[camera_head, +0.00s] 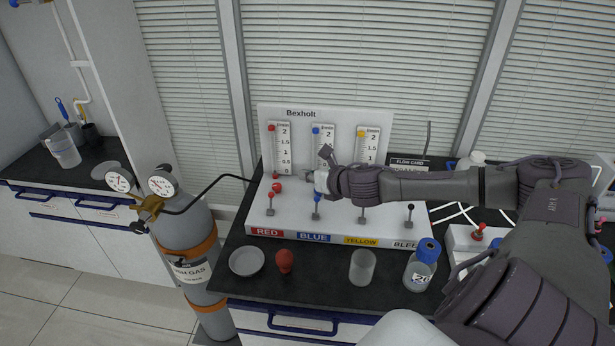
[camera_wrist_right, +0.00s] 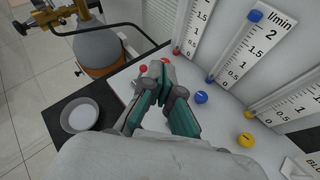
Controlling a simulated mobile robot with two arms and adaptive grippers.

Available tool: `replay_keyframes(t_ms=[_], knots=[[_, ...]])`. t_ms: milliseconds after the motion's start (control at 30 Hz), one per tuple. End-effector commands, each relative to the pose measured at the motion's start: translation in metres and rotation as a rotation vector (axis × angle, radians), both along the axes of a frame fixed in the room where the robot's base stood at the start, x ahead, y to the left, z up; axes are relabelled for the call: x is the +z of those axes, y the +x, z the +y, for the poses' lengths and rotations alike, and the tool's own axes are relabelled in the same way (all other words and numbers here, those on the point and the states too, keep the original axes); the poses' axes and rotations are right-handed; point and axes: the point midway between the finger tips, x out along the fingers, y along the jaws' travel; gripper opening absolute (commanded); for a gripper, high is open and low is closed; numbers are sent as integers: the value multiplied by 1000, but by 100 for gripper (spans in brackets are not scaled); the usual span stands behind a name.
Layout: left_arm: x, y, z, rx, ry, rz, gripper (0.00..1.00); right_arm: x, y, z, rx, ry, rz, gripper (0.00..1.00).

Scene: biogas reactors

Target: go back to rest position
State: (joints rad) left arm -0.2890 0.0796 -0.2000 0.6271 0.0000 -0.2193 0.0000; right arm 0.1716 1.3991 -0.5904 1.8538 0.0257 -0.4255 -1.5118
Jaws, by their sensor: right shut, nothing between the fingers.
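My right gripper (camera_head: 322,170) reaches in from the right over the white Bexholt flow panel (camera_head: 340,224). It is shut and empty, in front of the blue scale. In the right wrist view the right gripper (camera_wrist_right: 157,72) has its teal and grey fingers together above the panel, near a red knob (camera_wrist_right: 143,69). The blue knob (camera_wrist_right: 201,97) and yellow knob (camera_wrist_right: 245,139) lie to its right, apart from it. My left gripper is not in view.
On the dark bench stand a dish (camera_head: 246,262), a red bulb (camera_head: 285,261), a beaker (camera_head: 362,266) and a blue-capped bottle (camera_head: 421,265). A gas cylinder (camera_head: 190,250) with gauges stands left of the bench. Blinds hang behind; floor is clear at left.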

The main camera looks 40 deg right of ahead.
Motion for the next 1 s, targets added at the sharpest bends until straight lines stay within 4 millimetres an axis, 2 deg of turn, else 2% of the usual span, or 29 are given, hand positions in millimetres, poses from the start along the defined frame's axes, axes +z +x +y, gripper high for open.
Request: replay_keyframes(t_ms=[200,533,633,667,767,900,1000], knots=[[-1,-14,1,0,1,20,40,1,0,0,0,1,0,0],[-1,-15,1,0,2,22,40,0,0,0,-1,2,0,0],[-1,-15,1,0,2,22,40,-9,-2,10,-16,47,7,0],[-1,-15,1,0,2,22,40,-14,-4,17,-28,79,12,0],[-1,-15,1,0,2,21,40,-45,-16,56,-109,269,45,0],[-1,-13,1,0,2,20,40,-95,-58,132,-366,700,128,0],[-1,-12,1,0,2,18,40,-118,-98,175,-619,1011,190,0]])
